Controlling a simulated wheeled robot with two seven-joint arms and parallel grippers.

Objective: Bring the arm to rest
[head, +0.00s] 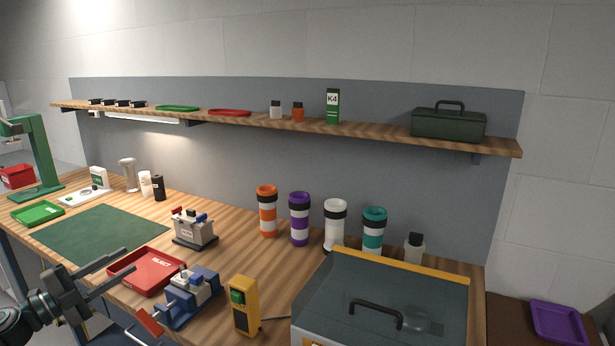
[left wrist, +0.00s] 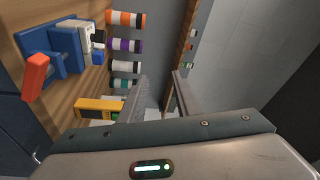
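My left gripper (head: 129,266) is at the lower left of the head view, by the front edge of the workbench (head: 240,262), with its fingers apart and nothing between them. In the left wrist view its two fingers (left wrist: 158,92) also stand apart and empty. In the head view the fingers overlap the area of the red tray (head: 150,283); I cannot tell how far above or in front of it they are. My right gripper is not in view.
A blue vise-like fixture (head: 203,302) with a red handle and a yellow device (head: 243,308) stand near the front edge. A glass-lidded box (head: 385,290) is at right. Several banded tubes (head: 299,220) stand behind. The green mat (head: 95,233) is bare.

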